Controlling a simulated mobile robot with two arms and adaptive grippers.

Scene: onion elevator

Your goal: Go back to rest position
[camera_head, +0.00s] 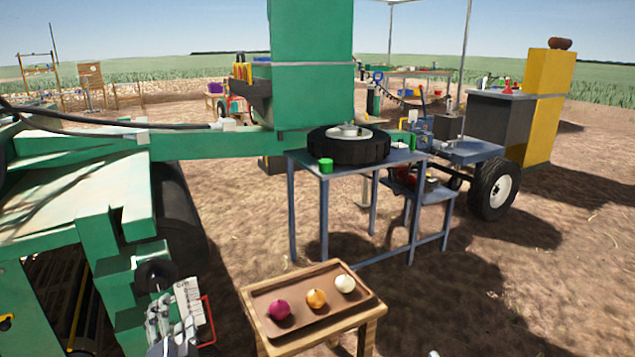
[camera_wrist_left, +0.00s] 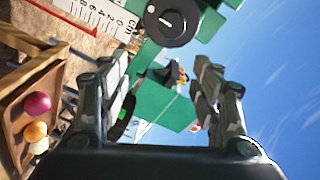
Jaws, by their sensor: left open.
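My left gripper (camera_head: 172,318) is at the lower left of the head view, beside the green machine and left of the small wooden table. In the left wrist view its two fingers (camera_wrist_left: 165,100) stand apart with nothing between them. A black round knob (camera_head: 156,275) on the green machine is just above the gripper; it also shows in the left wrist view (camera_wrist_left: 172,20). A white scale plate (camera_head: 189,301) with a red frame is next to the gripper. My right gripper cannot be made out in either view.
A wooden tray (camera_head: 262,297) on the small table holds a purple, an orange and a white onion. Behind it stands a blue-grey table (camera_head: 300,158) with a black tyre (camera_head: 348,148) and a green cup (camera_head: 326,165). Bare soil lies open at the right.

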